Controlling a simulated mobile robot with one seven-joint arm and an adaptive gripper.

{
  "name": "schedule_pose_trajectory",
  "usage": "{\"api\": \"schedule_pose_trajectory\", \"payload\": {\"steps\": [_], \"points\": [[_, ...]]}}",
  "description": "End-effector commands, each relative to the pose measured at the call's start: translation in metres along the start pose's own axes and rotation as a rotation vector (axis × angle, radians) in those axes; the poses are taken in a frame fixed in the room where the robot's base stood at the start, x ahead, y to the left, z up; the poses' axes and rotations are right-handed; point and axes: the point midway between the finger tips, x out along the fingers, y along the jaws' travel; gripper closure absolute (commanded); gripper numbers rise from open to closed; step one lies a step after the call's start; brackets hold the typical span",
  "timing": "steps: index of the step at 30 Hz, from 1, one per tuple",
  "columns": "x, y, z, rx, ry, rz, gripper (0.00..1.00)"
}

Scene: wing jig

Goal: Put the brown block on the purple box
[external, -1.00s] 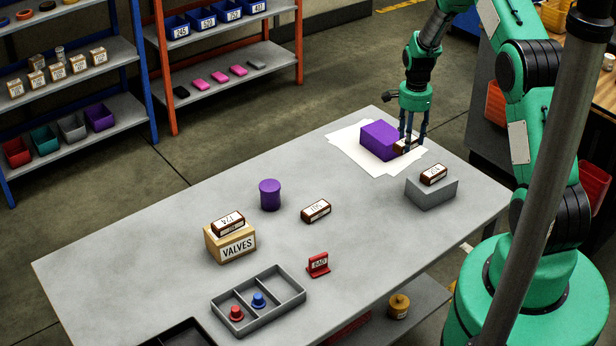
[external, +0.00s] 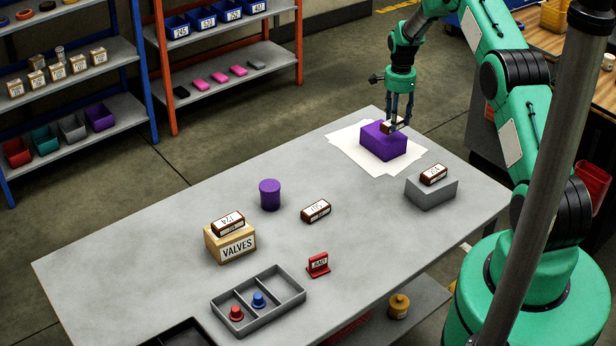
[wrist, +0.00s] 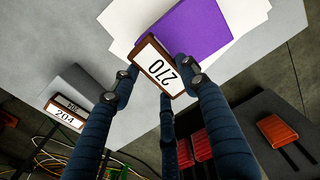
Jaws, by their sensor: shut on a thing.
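My gripper (external: 396,118) is shut on a brown block (external: 389,127) with a white label. In the wrist view the block (wrist: 158,68) reads 270 and sits between the fingers (wrist: 163,84). The purple box (external: 383,145) stands on white paper near the table's far corner. The held block is at the box's top, toward its back right; I cannot tell whether it touches. In the wrist view the purple box (wrist: 195,32) shows just beyond the block, partly hidden by it and a finger.
Other brown blocks lie on a grey box (external: 431,193), on the VALVES box (external: 231,244) and on the table (external: 316,211). A purple cylinder (external: 270,195), a red BAD sign (external: 318,265) and a divided grey tray (external: 290,290) stand nearer. The table's middle is mostly clear.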

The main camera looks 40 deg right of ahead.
Motion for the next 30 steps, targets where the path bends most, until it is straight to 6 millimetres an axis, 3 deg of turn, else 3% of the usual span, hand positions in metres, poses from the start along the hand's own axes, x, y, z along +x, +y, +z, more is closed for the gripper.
{"api": "schedule_pose_trajectory", "payload": {"steps": [6, 19, 30], "points": [[0.002, -0.013, -0.007, 0.0, 0.0, 0.0, 0.83], [0.003, -0.014, -0.007, 0.0, 0.0, 0.001, 0.83], [0.033, -0.014, -0.007, 0.0, 0.0, 0.0, 0.83]]}}
